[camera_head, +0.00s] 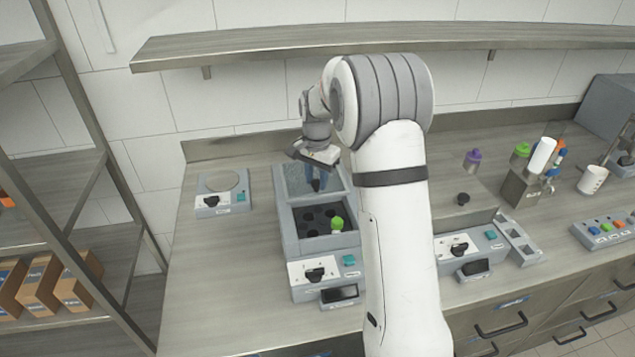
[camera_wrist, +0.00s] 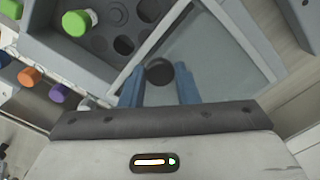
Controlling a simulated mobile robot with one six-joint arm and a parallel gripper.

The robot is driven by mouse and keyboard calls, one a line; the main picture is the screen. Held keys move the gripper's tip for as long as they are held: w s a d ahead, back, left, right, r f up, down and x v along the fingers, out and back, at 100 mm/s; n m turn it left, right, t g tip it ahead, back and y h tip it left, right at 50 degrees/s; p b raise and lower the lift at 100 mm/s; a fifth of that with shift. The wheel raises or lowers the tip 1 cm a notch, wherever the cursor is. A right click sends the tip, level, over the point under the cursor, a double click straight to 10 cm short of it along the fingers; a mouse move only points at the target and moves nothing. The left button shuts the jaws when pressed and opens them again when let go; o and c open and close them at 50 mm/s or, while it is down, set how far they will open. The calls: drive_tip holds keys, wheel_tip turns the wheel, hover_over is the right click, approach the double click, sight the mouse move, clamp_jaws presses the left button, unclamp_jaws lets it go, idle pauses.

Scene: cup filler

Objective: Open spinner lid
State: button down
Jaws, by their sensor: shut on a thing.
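The spinner (camera_head: 291,240) is a grey box on the counter with a dark knob on its front. Its lid (camera_head: 338,180) is a clear, grey-framed pane over the back part; it also shows in the wrist view (camera_wrist: 215,60). The front part is uncovered, showing a dark well (camera_head: 312,226) with round holes and a green-capped container (camera_head: 337,223). My gripper (camera_head: 316,184) is at the lid. In the wrist view, its blue fingers (camera_wrist: 159,84) are shut on the black lid knob (camera_wrist: 159,72), one on each side.
A small device with a round plate (camera_head: 222,188) stands left of the spinner. Right of my arm are another device (camera_head: 470,250), a purple-capped container (camera_head: 472,160), a rack (camera_head: 522,187) and a white cup (camera_head: 592,179). A wall shelf (camera_head: 230,48) runs above the counter.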

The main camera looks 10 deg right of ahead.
drive_tip(key=shift+s+d, duration=0.1)
drive_tip(key=c, duration=1.1)
unclamp_jaws()
drive_tip(key=shift+r+b, duration=0.5)
drive_tip(key=shift+r, duration=3.45)
drive_tip(key=shift+s, duration=0.1)
drive_tip(key=s+r+n+t, duration=0.1)
drive_tip(key=s+n, duration=0.8)
drive_tip(key=s, duration=2.3)
drive_tip(key=shift+s+a+r+t, duration=0.35)
drive_tip(key=shift+s+a+t, duration=0.05)
drive_tip(key=shift+t, duration=0.7)
